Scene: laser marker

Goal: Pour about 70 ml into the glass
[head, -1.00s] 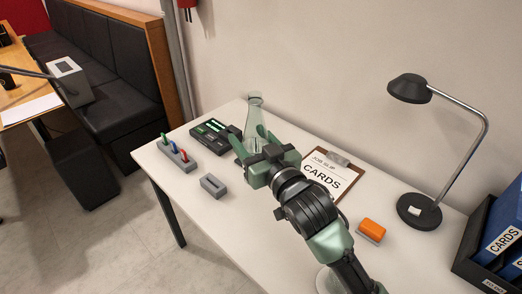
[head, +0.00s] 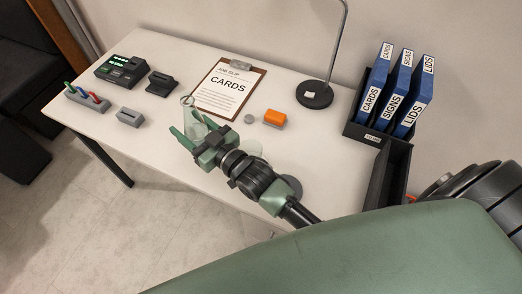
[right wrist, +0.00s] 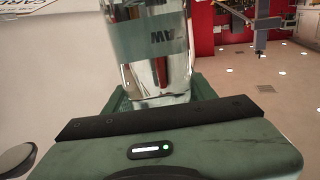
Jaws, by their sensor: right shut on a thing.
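My right gripper (head: 190,124) is shut on a clear glass carafe (head: 188,108) above the front part of the white table. The carafe's rim and neck show past the fingers in the head view; its lower part is partly hidden. In the right wrist view the carafe (right wrist: 155,45) stands between the fingers, with a grey band and letters on it. A clear round thing (head: 252,147), perhaps the glass, is partly hidden behind my right arm; I cannot tell what is in it. My left gripper is not in view.
The white table (head: 180,50) holds a clipboard (head: 232,88) reading CARDS, an orange-topped block (head: 273,118), a small grey disc (head: 249,119) and a lamp (head: 314,95). At left are a dark device (head: 122,70) and a marker rack (head: 87,98). Blue binders (head: 375,85) stand at right.

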